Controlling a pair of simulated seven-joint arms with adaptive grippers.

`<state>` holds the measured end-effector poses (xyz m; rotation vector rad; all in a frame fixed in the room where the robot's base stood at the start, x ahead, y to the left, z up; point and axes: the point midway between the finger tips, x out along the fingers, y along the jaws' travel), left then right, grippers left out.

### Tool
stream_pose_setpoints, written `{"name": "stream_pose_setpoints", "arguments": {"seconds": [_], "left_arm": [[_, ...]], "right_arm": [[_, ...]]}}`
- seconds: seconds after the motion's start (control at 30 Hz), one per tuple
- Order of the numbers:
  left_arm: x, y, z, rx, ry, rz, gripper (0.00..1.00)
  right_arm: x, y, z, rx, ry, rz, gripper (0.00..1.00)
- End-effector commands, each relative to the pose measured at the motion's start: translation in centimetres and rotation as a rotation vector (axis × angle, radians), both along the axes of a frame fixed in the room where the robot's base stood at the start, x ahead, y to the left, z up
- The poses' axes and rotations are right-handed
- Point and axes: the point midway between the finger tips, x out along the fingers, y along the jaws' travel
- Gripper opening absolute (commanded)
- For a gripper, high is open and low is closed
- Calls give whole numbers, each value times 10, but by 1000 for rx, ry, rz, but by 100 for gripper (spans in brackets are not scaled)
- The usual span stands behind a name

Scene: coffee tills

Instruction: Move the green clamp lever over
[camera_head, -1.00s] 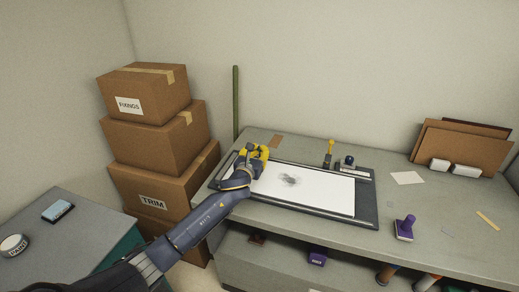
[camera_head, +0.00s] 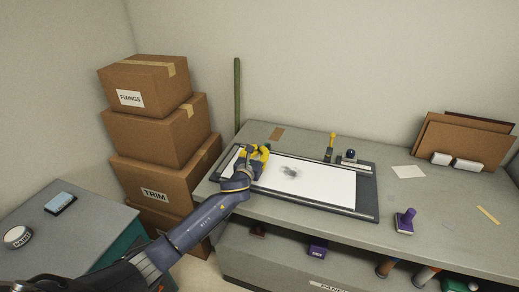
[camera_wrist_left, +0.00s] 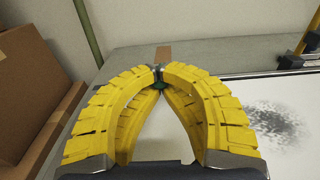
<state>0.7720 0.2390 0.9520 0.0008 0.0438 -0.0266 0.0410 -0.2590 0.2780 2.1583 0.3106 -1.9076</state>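My left gripper (camera_head: 257,153) is at the far left end of the drawing board (camera_head: 372,205) on the bench. In the left wrist view its yellow fingers (camera_wrist_left: 160,75) come together at the tips around a small dark part with green showing under it. I take this to be the green clamp lever (camera_wrist_left: 160,87); most of it is hidden by the fingers, so its tilt cannot be told. White paper with a grey smudge (camera_head: 310,185) lies on the board. My right gripper is not in view.
A yellow-handled lever (camera_head: 331,141) and a dark-knobbed stamp (camera_head: 350,156) stand at the board's far right. A purple stamp (camera_head: 405,220) is on the bench to the right. Stacked boxes (camera_head: 160,130) and a green pole (camera_head: 237,100) stand left of the bench.

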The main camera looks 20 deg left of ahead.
Motion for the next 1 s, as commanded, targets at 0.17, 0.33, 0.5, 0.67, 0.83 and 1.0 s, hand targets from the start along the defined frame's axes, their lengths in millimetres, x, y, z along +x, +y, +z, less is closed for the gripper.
{"name": "stream_pose_setpoints", "arguments": {"seconds": [0.17, 0.33, 0.5, 0.67, 0.83, 1.0], "left_arm": [[0, 0, -1, 0, 2, 1, 0], [-1, 1, -4, 1, 3, 1, 0], [-3, 1, -11, 0, 3, 2, 0], [-4, 1, -14, 1, 2, 1, 0], [-4, 1, -14, 1, 2, 1, 2], [-4, 1, -14, 0, 2, 1, 22]], "right_arm": [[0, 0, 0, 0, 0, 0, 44], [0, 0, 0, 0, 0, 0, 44], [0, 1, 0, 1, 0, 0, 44], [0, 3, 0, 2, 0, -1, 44], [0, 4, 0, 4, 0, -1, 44], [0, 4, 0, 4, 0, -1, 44]]}}
